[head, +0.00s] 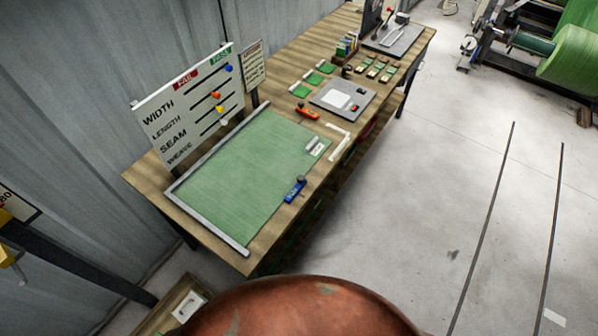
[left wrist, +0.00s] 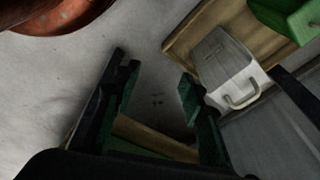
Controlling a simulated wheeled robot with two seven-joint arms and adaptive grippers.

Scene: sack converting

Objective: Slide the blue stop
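A blue block with a dark knob (head: 295,190) sits at the right edge of the green mat (head: 230,175) on the workbench. A small round blue knob (head: 228,67) is on the upright white board (head: 160,110), at the right end of the top slot, under the green label. I cannot tell from the frames alone which of the two is the blue stop. My left gripper (left wrist: 155,70) shows in the left wrist view with its fingers apart and nothing between them, above the floor, away from the bench top. Neither gripper shows in the head view.
Orange and yellow knobs sit on the board's lower slots. An orange tool (head: 307,111) and a grey plate (head: 343,98) lie farther along the bench. The left wrist view shows a grey case (left wrist: 225,70) with a handle. Floor right of the bench (head: 440,200) is clear.

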